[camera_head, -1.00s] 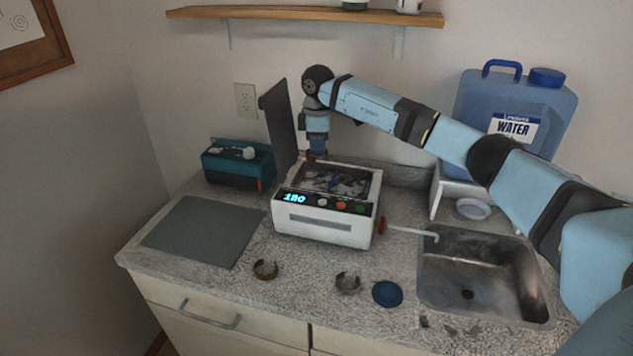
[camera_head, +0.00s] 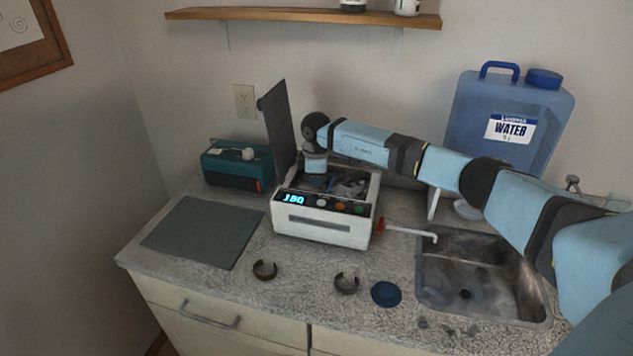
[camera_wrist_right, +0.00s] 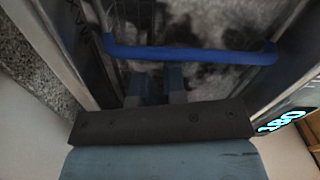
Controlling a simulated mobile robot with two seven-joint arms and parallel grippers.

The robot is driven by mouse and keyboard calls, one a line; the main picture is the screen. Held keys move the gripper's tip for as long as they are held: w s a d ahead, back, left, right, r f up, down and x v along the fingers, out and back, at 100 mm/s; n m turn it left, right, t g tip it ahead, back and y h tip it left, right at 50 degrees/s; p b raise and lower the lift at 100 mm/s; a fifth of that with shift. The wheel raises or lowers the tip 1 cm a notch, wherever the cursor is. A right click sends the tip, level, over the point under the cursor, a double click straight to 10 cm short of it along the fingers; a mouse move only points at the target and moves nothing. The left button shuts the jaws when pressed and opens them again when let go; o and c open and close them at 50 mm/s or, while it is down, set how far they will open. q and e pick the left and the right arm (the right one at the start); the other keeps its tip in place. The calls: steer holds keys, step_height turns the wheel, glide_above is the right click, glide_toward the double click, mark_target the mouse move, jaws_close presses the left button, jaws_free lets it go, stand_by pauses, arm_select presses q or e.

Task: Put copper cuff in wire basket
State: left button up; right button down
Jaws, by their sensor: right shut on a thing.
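The wire basket (camera_head: 350,187) sits inside the open white cleaner (camera_head: 318,231); its blue handle (camera_wrist_right: 190,53) crosses the right wrist view. My right gripper (camera_wrist_right: 155,85) reaches down into the cleaner's opening, with its fingers close together beside the blue handle. The gripper (camera_head: 315,182) also shows from above in the head view. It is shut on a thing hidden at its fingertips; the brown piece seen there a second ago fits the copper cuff. I cannot tell whether it touches the basket floor. My left gripper is not in view.
A dark brassy cuff (camera_head: 265,270), a greyish cuff (camera_head: 346,284) and a blue disc (camera_head: 386,293) lie on the counter before the cleaner. The raised lid (camera_head: 278,125) stands at its left. A sink (camera_head: 475,285) and water jug (camera_head: 510,118) are right; a grey mat (camera_head: 200,232) is left.

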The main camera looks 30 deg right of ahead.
steer(key=shift+f, duration=0.1)
steer(key=c, duration=1.5)
jaws_free()
steer(key=shift+f, duration=0.1)
steer(key=shift+o, duration=0.2)
step_height(320, 180, up, 12)
steer(key=shift+r+b, duration=0.25)
steer(key=shift+b, duration=0.15)
